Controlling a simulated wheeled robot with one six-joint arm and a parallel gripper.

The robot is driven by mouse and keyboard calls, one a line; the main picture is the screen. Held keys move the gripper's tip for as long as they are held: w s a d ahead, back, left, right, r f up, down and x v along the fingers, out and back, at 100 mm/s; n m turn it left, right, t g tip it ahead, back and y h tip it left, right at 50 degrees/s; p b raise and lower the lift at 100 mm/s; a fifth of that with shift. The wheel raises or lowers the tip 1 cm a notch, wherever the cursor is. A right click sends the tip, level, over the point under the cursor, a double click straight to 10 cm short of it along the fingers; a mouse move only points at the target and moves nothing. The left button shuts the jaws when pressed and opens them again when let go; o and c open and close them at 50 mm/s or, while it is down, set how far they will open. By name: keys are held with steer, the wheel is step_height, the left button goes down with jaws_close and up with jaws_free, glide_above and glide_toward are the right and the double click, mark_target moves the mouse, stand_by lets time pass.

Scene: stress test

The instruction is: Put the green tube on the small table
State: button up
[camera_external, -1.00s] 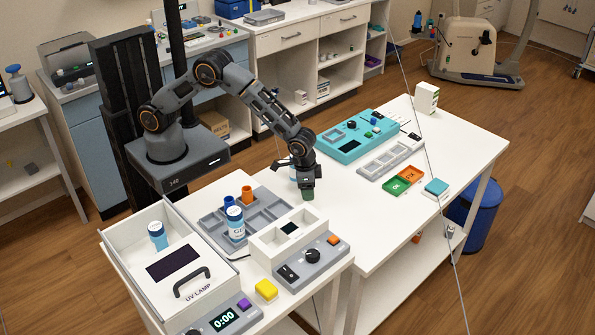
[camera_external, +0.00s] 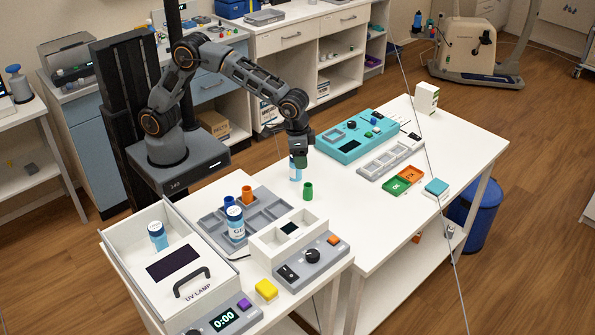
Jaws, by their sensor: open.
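Which of the tables is the small one, I cannot tell for sure; a lower white table (camera_external: 340,273) holding the trays stands at the front left.
A grey compartment tray (camera_external: 265,222) holds a blue tube (camera_external: 228,203), an orange tube (camera_external: 247,193) and a bottle (camera_external: 236,224). A white box (camera_external: 120,240) with a UV lamp lid stands left. A teal device (camera_external: 350,147) is at the back. The table's front middle is clear.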

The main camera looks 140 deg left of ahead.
steer(key=s+d+r+m+t, duration=0.1)
steer(key=s+d+r+m, duration=0.2)
steer(key=s+d, duration=0.4)
steer(key=s+d+r+m+t, duration=0.1)
steer(key=s+d+r+m, duration=0.2)
steer(key=s+d+r, duration=0.2)
steer(key=s+d, duration=0.3)
steer(key=d, duration=0.3)
steer(key=shift+d, duration=0.15)
steer(key=shift+o, duration=0.5)
steer(key=s+d+f+m+h, duration=0.1)
steer(key=s+d+m, duration=0.1)
steer(key=s+d, duration=0.2)
steer(key=s, duration=0.3)
steer(key=shift+s+f+m+t, duration=0.3)
steer(key=shift+f+m+t, duration=0.1)
steer(key=shift+a, duration=0.1)
